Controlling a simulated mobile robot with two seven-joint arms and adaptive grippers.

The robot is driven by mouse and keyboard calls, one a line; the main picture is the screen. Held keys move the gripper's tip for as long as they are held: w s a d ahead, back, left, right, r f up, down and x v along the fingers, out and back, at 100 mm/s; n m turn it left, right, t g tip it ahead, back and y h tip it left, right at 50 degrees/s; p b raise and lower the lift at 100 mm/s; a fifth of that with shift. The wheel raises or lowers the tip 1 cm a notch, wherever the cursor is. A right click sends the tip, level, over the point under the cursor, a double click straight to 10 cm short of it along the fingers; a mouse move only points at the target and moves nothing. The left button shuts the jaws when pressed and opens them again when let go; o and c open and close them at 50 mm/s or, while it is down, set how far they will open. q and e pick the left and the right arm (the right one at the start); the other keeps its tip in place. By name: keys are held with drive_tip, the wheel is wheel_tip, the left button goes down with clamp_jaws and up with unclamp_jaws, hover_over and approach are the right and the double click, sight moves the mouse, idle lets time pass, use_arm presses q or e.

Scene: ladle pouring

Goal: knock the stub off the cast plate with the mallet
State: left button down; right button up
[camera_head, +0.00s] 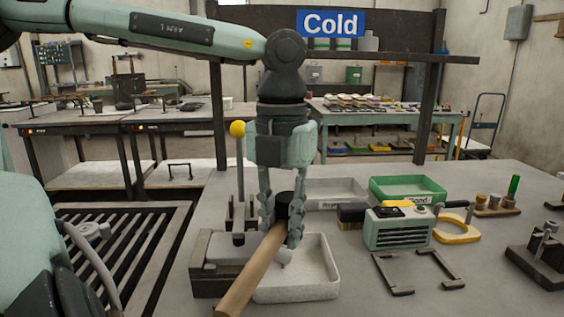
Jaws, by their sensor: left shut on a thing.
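My left gripper (281,236) points down and is shut on the mallet near its dark head (284,204). The mallet's wooden handle (252,272) slants down toward the front, over the fixture and tray edge. The light grey cast plate (228,247) lies on a dark clamp fixture (212,281), partly hidden by the handle. A small pale round piece (285,257), likely the stub, shows just right of the handle; I cannot tell whether it joins the plate. My right gripper is out of view.
A toggle clamp with a yellow knob (237,129) rises left of my gripper. A pale tray (318,289) is beside the fixture. Behind are a grey tray (335,191) and a green tray (407,188). A green-grey box (397,230), brush (351,215) and yellow ring (456,231) stand right.

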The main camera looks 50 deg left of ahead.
use_arm(q)
drive_tip(key=shift+s+d+r, duration=0.15)
drive_tip(key=shift+d+r, duration=0.1)
drive_tip(key=shift+r, duration=0.25)
wheel_tip(320, 180, up, 10)
drive_tip(key=shift+f, duration=0.15)
idle(0.6)
